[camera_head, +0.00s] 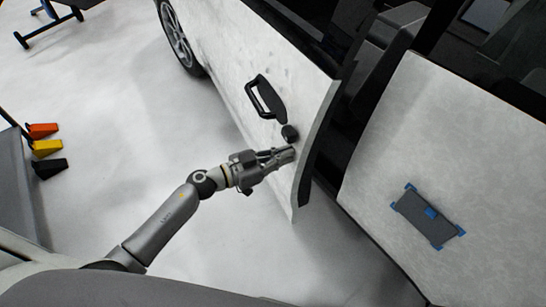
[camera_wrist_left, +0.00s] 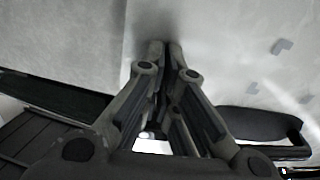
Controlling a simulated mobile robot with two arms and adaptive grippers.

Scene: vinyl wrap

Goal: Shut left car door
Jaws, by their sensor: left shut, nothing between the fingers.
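The left car door (camera_head: 240,70) is white with a black handle (camera_head: 264,97) and a small black round knob (camera_head: 289,133) near its rear edge. The door stands ajar, with a dark gap between its edge and the car body. My left gripper (camera_head: 290,153) is shut and empty, with its fingertips at the door's outer face near the edge, just below the knob. In the left wrist view the closed fingers (camera_wrist_left: 165,48) point at the pale door panel (camera_wrist_left: 225,45); I cannot tell whether they touch it. My right gripper is not in view.
The car's rear panel (camera_head: 400,150) carries a grey device with blue corners (camera_head: 428,215). Orange, yellow and black wedge-shaped items (camera_head: 46,148) sit at the left by a grey surface. A dark-legged table (camera_head: 50,22) stands at the top left. The pale floor (camera_head: 110,100) between is clear.

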